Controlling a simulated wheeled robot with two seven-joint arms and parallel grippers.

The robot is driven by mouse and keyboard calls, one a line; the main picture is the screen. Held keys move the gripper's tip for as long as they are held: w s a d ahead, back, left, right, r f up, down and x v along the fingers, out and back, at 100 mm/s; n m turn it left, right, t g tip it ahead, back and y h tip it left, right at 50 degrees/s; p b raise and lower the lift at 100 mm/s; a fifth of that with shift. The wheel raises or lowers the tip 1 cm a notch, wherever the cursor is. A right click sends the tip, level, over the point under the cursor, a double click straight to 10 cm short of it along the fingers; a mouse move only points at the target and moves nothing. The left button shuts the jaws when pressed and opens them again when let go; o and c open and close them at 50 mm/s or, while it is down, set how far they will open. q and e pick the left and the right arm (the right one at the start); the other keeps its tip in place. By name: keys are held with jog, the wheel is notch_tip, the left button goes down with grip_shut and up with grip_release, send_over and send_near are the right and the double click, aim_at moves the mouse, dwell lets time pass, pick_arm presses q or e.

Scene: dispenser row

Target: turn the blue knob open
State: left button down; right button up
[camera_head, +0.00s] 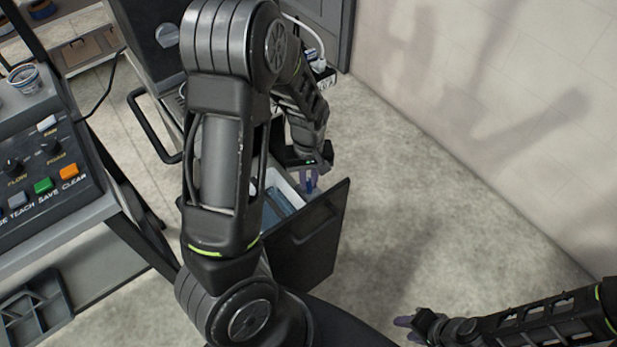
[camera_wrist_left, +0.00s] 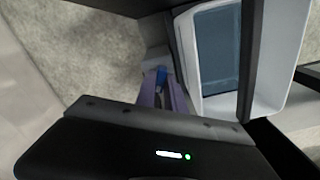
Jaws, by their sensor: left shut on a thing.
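A blue piece that looks like the blue knob (camera_wrist_left: 161,77) shows between the two purple fingers of my left gripper (camera_wrist_left: 163,88) in the left wrist view. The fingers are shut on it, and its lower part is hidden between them. In the head view my left gripper (camera_head: 309,179) points down beside the white bin in the pulled-out drawer, with a bit of blue at its fingers. How far the knob is turned cannot be seen. My right gripper (camera_head: 404,322) is at the lower right, over the floor, apart from everything; its fingers are too small to read.
The drawer's dark front panel (camera_head: 318,228) stands out close to my left gripper. The white bin (camera_wrist_left: 278,105) is beside the fingers. A button console (camera_head: 45,180) stands at the left. Open floor (camera_head: 430,210) lies at the right, up to a pale wall (camera_head: 500,90).

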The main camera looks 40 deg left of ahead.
aim_at(309, 183)
pick_arm(q)
jog(key=n+p, duration=0.2)
jog(key=n, duration=0.3)
jog(key=shift+n, duration=0.3)
dwell(0.4)
jog(key=c, duration=1.4)
grip_release()
jog(key=shift+c, duration=0.2)
jog(key=shift+r, duration=0.1)
notch_tip(309, 183, up, 7)
jog(key=shift+f+p, duration=0.15)
jog(key=shift+p, duration=0.3)
jog(key=shift+r, duration=0.45)
